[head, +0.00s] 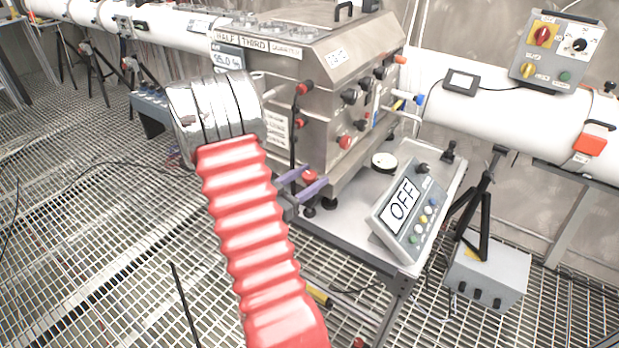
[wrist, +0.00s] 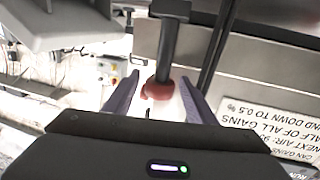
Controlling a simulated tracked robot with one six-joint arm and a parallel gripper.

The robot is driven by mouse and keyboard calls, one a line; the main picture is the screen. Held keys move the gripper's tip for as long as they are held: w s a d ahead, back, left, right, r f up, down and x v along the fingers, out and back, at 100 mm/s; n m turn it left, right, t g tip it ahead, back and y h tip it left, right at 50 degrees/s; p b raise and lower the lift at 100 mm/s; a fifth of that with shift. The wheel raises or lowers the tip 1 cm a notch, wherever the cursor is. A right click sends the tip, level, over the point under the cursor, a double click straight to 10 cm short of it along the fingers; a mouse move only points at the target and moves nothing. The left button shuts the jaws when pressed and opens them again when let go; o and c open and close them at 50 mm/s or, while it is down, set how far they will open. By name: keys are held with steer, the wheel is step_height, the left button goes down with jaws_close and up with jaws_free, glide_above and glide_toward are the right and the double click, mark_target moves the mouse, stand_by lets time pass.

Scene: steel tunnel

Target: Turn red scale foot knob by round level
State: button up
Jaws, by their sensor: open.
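A small red knob (head: 309,176) sits low at the steel box's near corner, under a dark vertical rod. My gripper (head: 315,179) has two purple fingers spread beside the knob. In the wrist view, the red knob (wrist: 158,91) shows on the end of a grey stem, between the open fingers (wrist: 160,84), with gaps on both sides. I cannot tell whether a finger touches it. A small round white disc with a dark rim (head: 384,161), possibly the round level, lies on the bench. Its markings are too small to read.
The steel box (head: 330,65) with several knobs stands on the bench (head: 350,210). A tilted grey console (head: 408,212) reading OFF sits at the bench's right. White pipes on tripods run behind. Open grating floor (head: 110,230) lies to the left. A lettered sign (wrist: 270,128) is close on the right in the wrist view.

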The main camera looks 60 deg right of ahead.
steer(key=c, duration=1)
steer(key=shift+c, duration=0.2)
steer(key=shift+n+t, duration=0.6)
steer(key=shift+t, duration=0.2)
steer(key=shift+n+t+h, duration=0.4)
steer(key=shift+n+t, duration=0.3)
steer(key=shift+t, duration=0.3)
steer(key=shift+s+n+t, duration=0.1)
steer(key=shift+n+t, duration=0.9)
steer(key=shift+t, duration=0.65)
steer(key=shift+s+n+t, duration=0.1)
steer(key=shift+n+t, duration=0.9)
steer(key=shift+t, duration=0.65)
steer(key=shift+n+t+y, duration=1.1)
steer(key=shift+n+t, duration=0.6)
steer(key=shift+t, duration=0.8)
steer(key=shift+n+t+y, duration=0.7)
steer(key=shift+n+t, duration=0.1)
steer(key=shift+t, duration=0.2)
steer(key=shift+w+n+t+y, duration=0.15)
steer(key=shift+n+t+y, duration=0.25)
steer(key=shift+t, duration=0.1)
